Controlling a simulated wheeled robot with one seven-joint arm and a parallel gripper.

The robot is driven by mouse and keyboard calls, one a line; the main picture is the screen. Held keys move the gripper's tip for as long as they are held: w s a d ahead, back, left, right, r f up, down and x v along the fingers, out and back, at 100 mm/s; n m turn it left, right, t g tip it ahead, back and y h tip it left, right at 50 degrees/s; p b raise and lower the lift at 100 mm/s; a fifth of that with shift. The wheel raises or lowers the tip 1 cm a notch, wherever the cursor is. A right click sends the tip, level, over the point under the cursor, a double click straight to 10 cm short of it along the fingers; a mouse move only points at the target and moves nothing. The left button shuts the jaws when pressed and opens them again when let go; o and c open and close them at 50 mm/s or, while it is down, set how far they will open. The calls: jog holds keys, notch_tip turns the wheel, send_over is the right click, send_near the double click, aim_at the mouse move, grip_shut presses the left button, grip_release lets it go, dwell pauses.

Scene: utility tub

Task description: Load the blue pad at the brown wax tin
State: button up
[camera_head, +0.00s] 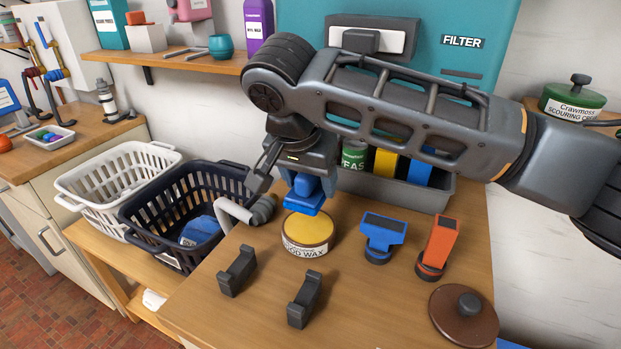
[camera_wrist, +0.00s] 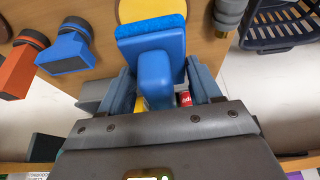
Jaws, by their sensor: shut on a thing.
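My gripper (camera_head: 303,172) is shut on the blue pad's upright handle. The blue pad (camera_head: 305,199) has a flat block at its lower end; the wrist view shows its bright blue face edge (camera_wrist: 152,38) ahead of the fingers (camera_wrist: 160,82). The wax tin (camera_head: 305,247) is round and brown with a white label and stands open on the bench, showing yellow wax (camera_head: 309,229). The pad is at the tin's far edge in the head view and partly covers the wax (camera_wrist: 150,10) in the wrist view. I cannot tell whether they touch.
A brown knobbed lid (camera_head: 465,316) lies at the right front. A blue tool (camera_head: 383,236) and an orange tool (camera_head: 438,246) stand right of the tin. Two black holders (camera_head: 238,271) (camera_head: 304,300) stand in front. A grey bin (camera_head: 395,190) is behind, a dark basket (camera_head: 165,212) left.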

aim_at(310, 223)
jog(key=shift+f+b, duration=2.15)
jog(key=shift+f, duration=0.45)
jog(key=shift+s+f, duration=0.1)
jog(key=shift+f, duration=0.5)
dwell(1.0)
jog(key=shift+p, duration=0.3)
notch_tip(310, 223, up, 7)
jog(key=p, duration=0.6)
jog(key=shift+r, duration=0.1)
dwell(0.5)
